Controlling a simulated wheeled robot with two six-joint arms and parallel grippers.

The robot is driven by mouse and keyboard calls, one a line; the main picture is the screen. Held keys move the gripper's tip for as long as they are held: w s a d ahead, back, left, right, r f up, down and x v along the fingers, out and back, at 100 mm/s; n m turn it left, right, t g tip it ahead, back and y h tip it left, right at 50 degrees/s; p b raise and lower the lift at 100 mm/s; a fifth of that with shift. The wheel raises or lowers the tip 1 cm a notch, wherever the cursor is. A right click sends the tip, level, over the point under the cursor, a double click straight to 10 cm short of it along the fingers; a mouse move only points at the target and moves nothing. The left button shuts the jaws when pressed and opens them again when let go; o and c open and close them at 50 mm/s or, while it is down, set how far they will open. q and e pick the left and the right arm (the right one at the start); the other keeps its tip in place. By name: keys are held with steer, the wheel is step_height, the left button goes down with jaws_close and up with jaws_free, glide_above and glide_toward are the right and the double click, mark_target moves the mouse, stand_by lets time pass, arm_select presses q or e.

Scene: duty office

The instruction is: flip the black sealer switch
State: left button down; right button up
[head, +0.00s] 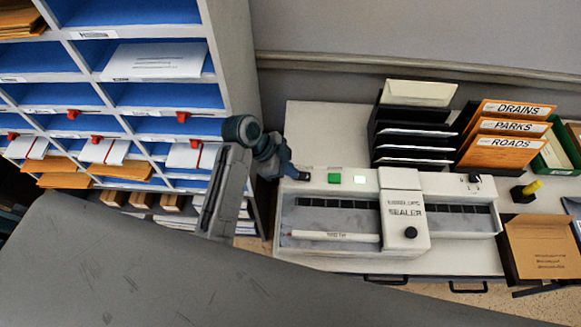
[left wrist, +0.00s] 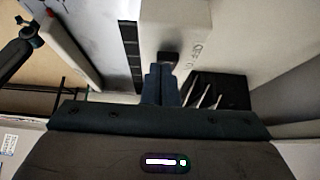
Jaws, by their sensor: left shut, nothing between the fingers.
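The white envelope sealer (head: 465,190) stands on the counter, with a green button (head: 334,178) and a lit white square on its back strip. My left gripper (head: 299,175) is at the sealer's back left end, shut and empty, pointing at its top. In the left wrist view, the shut fingers (left wrist: 161,84) reach a small black switch (left wrist: 169,58) on the white housing, beside small printed marks. The fingertips partly cover it, and I cannot tell whether they touch it. In the head view the gripper hides that spot. My right gripper is not in view.
A black dial (head: 474,179) is at the sealer's back right and a black knob (head: 410,232) on its carriage. A black file rack (head: 375,140) and orange folders (head: 503,127) stand behind. Blue-lined pigeonholes (head: 150,95) rise at the left.

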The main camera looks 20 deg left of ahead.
mark_target(284, 179)
arm_select(q)
steer(key=shift+a+f+t+h+b, duration=0.3)
steer(key=shift+f+h+b, duration=0.45)
steer(key=shift+b, duration=0.35)
steer(key=shift+s+a+f+h+b, duration=0.1)
steer(key=shift+a+f+h+b, duration=0.2)
steer(key=shift+h+b, duration=0.65)
steer(key=shift+s+a+f+b, duration=0.1)
steer(key=shift+s+f+b, duration=0.05)
steer(key=shift+f+b, duration=0.15)
steer(key=shift+a, duration=0.15)
steer(key=shift+r, duration=0.1)
